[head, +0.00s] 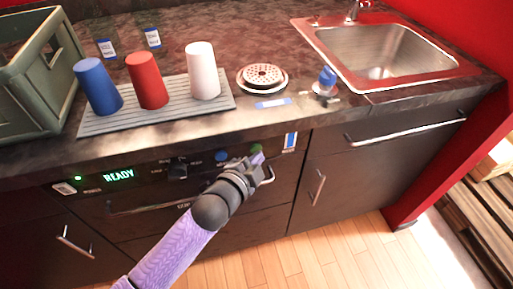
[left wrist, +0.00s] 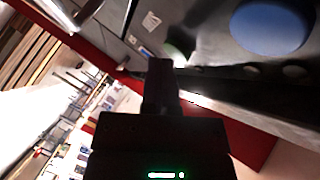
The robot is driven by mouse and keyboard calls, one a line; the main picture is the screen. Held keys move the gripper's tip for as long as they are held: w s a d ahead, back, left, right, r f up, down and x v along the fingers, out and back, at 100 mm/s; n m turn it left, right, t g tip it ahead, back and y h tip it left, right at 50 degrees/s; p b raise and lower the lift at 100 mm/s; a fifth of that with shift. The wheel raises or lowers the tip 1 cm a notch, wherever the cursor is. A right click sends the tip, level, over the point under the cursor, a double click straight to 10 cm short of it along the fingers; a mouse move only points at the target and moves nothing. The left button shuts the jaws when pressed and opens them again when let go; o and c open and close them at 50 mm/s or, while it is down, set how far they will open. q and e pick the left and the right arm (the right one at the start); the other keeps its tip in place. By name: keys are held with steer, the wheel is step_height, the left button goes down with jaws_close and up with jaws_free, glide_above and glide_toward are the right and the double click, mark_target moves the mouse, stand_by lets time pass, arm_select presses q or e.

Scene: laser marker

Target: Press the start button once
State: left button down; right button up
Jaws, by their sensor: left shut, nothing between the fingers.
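A dark control panel with a green "READY" display (head: 119,175) runs along the counter front. A green button (head: 256,149) and a blue button (head: 222,155) sit on its right part; I cannot read which is labelled start. My left gripper (head: 254,161) is shut and empty, its tips just below and in front of the green button, partly covering it. In the left wrist view the dark fingers (left wrist: 160,75) point at the green button (left wrist: 181,46), with the blue button (left wrist: 270,26) to the right. I cannot tell whether the tips touch the green button. My right gripper is not in view.
A dark knob (head: 178,170) and a handle bar lie left on the panel. Blue, red and white cups (head: 203,72) stand on a grey ribbed mat above. A crate (head: 30,85) is at left, a sink (head: 385,52) at right.

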arm_select(q)
steer(key=shift+w, duration=0.25)
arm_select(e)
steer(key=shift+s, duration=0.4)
arm_select(q)
steer(key=shift+w+a, duration=0.1)
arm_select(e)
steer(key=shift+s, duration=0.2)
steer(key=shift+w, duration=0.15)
arm_select(q)
steer(key=shift+s+p, duration=0.35)
steer(key=shift+s, duration=0.05)
steer(key=shift+s+d, duration=0.25)
steer(key=shift+s, duration=0.1)
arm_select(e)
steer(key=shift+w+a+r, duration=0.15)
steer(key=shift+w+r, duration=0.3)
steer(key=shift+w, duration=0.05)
